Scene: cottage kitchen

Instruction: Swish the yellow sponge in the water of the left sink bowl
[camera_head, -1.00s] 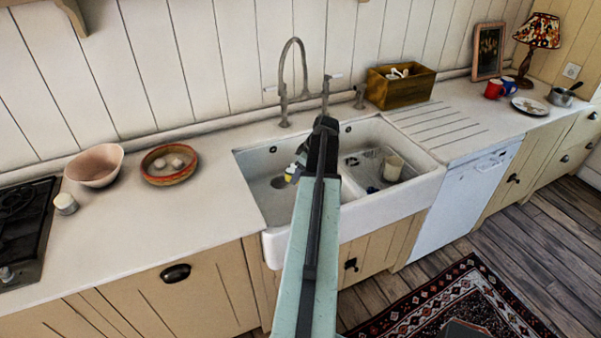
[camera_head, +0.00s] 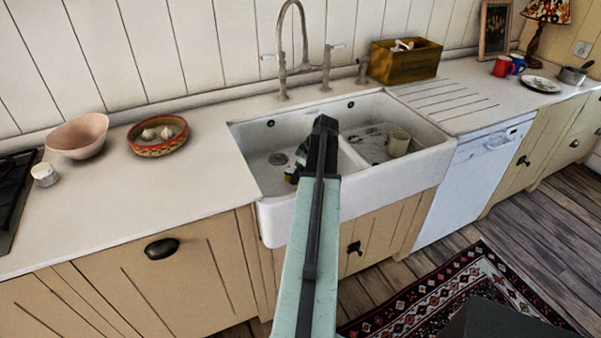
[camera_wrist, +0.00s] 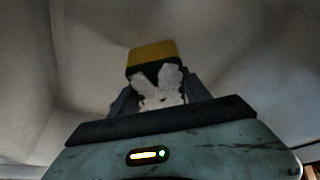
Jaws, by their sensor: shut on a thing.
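The yellow sponge (camera_wrist: 152,53), with a dark green layer, is held at the tips of my gripper (camera_wrist: 157,84) in the wrist view. Pale, crumpled-looking shapes show between the dark fingers. In the head view my gripper (camera_head: 293,172) reaches down inside the left sink bowl (camera_head: 262,142), near the dark drain. My arm hides much of the gripper, and the sponge cannot be made out clearly there. The wrist view shows smooth pale bowl walls around the sponge. I cannot tell where the water surface is or whether the sponge touches it.
The right bowl holds a wire rack and a cream cup (camera_head: 398,144). A tap (camera_head: 284,60) stands behind the sink. A pink bowl (camera_head: 78,137) and a patterned dish (camera_head: 157,148) stand on the left counter. A wooden box (camera_head: 405,64) stands behind the draining grooves.

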